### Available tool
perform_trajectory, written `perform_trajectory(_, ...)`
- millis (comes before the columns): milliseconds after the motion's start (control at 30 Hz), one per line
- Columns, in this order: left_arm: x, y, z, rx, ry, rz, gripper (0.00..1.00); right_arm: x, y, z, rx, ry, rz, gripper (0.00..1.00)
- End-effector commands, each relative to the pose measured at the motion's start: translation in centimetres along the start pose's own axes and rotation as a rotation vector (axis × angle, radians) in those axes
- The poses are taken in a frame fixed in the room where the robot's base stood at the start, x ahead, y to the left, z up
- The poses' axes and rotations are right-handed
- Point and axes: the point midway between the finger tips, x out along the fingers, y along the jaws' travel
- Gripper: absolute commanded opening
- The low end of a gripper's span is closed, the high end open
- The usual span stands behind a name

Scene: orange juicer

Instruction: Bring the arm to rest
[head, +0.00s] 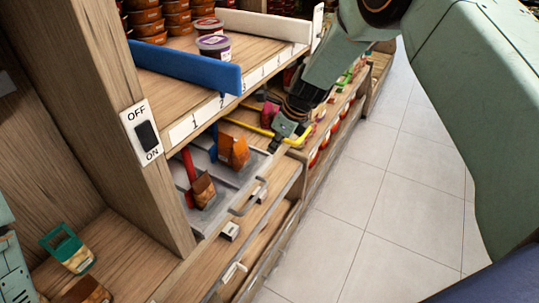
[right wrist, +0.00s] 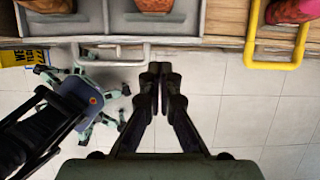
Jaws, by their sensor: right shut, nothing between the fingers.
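My right arm comes in from the upper right in the head view. Its gripper (head: 277,143) is over the front edge of the lower shelf, near the grey tray's handles. In the right wrist view the right gripper (right wrist: 158,70) is shut with its two fingers together and nothing between them. The fingertips appear just in front of the shelf edge, beside a grey handle (right wrist: 118,56). My left gripper does not show. Only a piece of pale green arm is at the left edge of the head view.
A grey tray (head: 212,212) on the lower shelf holds orange-brown items (head: 235,152). A yellow handle (right wrist: 275,64) sticks out to the right. A blue divider (head: 185,66) and an OFF/ON switch (head: 146,135) are on the left. The tiled floor (head: 375,190) is open.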

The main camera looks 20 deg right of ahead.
Motion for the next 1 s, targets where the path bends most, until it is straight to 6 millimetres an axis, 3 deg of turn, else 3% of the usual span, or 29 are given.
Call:
perform_trajectory(133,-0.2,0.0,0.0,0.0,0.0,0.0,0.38,-1.5,-0.1,0.0,0.002,-0.001,0.0,0.0)
perform_trajectory(367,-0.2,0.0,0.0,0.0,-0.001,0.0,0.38,-1.9,0.0,-0.1,-0.009,0.0,0.001,0.0)
perform_trajectory(567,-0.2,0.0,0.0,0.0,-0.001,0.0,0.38,-1.8,-1.5,0.0,-0.256,-0.005,-0.08,0.0)
perform_trajectory(767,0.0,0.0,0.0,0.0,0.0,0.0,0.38,-0.4,-1.7,-3.5,-0.728,0.091,-0.191,0.0)
perform_trajectory(867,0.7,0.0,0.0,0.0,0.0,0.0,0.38,1.5,-0.7,-6.6,-0.981,0.165,-0.207,0.0)
perform_trajectory(1000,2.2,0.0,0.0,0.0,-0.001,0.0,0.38,4.7,2.3,-12.2,-1.349,0.27,-0.177,0.0)
